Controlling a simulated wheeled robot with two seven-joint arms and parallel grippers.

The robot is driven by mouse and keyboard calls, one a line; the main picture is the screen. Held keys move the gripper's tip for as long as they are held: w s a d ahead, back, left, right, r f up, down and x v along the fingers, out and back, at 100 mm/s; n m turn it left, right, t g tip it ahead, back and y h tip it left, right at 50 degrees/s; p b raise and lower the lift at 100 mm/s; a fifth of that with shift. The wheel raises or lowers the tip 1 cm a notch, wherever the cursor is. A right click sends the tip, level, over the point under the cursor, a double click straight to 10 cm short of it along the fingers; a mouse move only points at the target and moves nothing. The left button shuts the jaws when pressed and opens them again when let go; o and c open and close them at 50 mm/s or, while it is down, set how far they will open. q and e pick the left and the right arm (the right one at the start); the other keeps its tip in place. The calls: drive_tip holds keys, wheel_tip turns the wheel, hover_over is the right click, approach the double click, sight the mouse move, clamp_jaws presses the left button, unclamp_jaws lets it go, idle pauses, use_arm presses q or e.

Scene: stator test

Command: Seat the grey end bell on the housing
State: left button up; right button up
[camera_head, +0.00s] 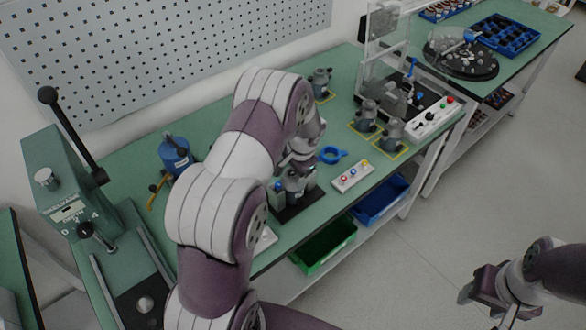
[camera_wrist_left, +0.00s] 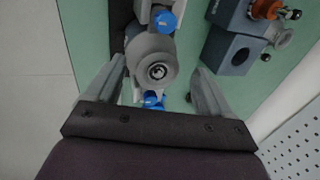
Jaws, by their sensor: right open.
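In the left wrist view a round grey part with a bearing-like centre (camera_wrist_left: 157,70), apparently the end bell, lies between the fingers of my left gripper (camera_wrist_left: 155,88). Gaps show on both sides, so the gripper is open around it and not clamped. Blue knobs (camera_wrist_left: 166,21) sit close to the part. Whether a housing is under it, and how it sits, I cannot tell. In the head view my left gripper (camera_head: 300,160) is over a fixture on a black base (camera_head: 297,212), partly hidden by my arm. My right gripper (camera_head: 484,287) is open and empty over the floor.
Grey motor-like units (camera_head: 320,82) stand on yellow-outlined spots on the green bench. A blue ring (camera_head: 332,155) and a button box (camera_head: 353,176) lie right of the fixture. A green press (camera_head: 62,185) stands left. A clear-walled test stand (camera_head: 385,50) is at the back.

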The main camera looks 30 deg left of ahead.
use_arm(q)
drive_tip(key=b+v, duration=0.2)
drive_tip(key=v, duration=1)
drive_tip(key=shift+r, duration=0.3)
drive_tip(key=s+d+n+h, duration=0.1)
drive_tip(key=s+d, duration=0.2)
drive_tip(key=s, duration=0.3)
drive_tip(key=s+d+n+h, duration=0.1)
drive_tip(key=s+d+n, duration=0.1)
drive_tip(key=s, duration=0.4)
drive_tip(key=s+d+f+n, duration=0.1)
drive_tip(key=s+d, duration=0.2)
drive_tip(key=s, duration=0.3)
drive_tip(key=shift+d+h, duration=0.4)
